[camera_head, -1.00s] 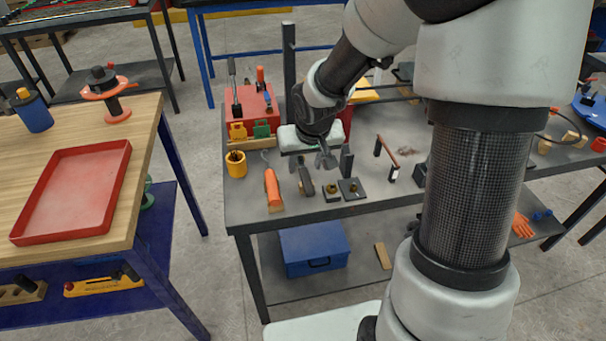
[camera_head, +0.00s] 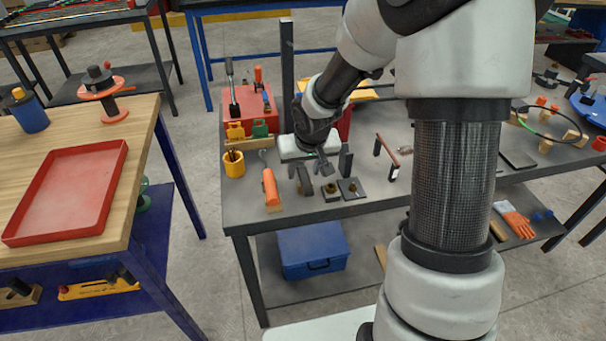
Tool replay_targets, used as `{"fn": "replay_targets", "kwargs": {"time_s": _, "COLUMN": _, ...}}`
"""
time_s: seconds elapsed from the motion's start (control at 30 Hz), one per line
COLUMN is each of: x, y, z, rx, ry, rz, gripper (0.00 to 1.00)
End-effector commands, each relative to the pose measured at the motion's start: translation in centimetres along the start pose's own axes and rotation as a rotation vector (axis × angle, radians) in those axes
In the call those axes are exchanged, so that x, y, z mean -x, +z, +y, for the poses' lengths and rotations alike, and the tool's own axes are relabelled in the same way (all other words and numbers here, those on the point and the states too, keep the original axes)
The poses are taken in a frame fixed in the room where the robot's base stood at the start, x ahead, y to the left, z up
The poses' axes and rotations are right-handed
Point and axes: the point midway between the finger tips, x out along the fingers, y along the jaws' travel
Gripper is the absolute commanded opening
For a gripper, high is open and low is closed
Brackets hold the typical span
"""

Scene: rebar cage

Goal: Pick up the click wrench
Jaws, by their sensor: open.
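A tool with an orange handle (camera_head: 270,187) and a grey hooked head lies at the left of the grey workbench (camera_head: 290,212). It looks like the click wrench, but its small size leaves this unsure. My gripper (camera_head: 326,168) is open and points down over the workbench, to the right of the orange-handled tool and apart from it. Small dark fixtures stand just below and beside the fingers in the picture. I cannot tell how high the fingertips are above them.
A yellow cup (camera_head: 234,165) stands behind the orange handle. A red box (camera_head: 245,104) with upright tools is farther back. A wooden table with a red tray (camera_head: 68,190) is at left.

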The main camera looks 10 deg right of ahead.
Motion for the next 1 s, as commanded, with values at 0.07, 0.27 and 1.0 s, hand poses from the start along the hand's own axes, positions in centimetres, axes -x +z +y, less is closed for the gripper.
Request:
{"fn": "replay_targets", "kwargs": {"time_s": 0.07, "x": -0.19, "y": 0.08, "z": 0.0, "rx": 0.0, "ry": 0.0, "rz": 0.0, "gripper": 0.42}}
{"fn": "replay_targets", "kwargs": {"time_s": 0.27, "x": -0.32, "y": 0.14, "z": 0.01, "rx": 0.0, "ry": 0.0, "rz": 0.0, "gripper": 0.42}}
{"fn": "replay_targets", "kwargs": {"time_s": 1.0, "x": -0.24, "y": 0.03, "z": -0.01, "rx": 0.0, "ry": 0.0, "rz": 0.002, "gripper": 0.0}}
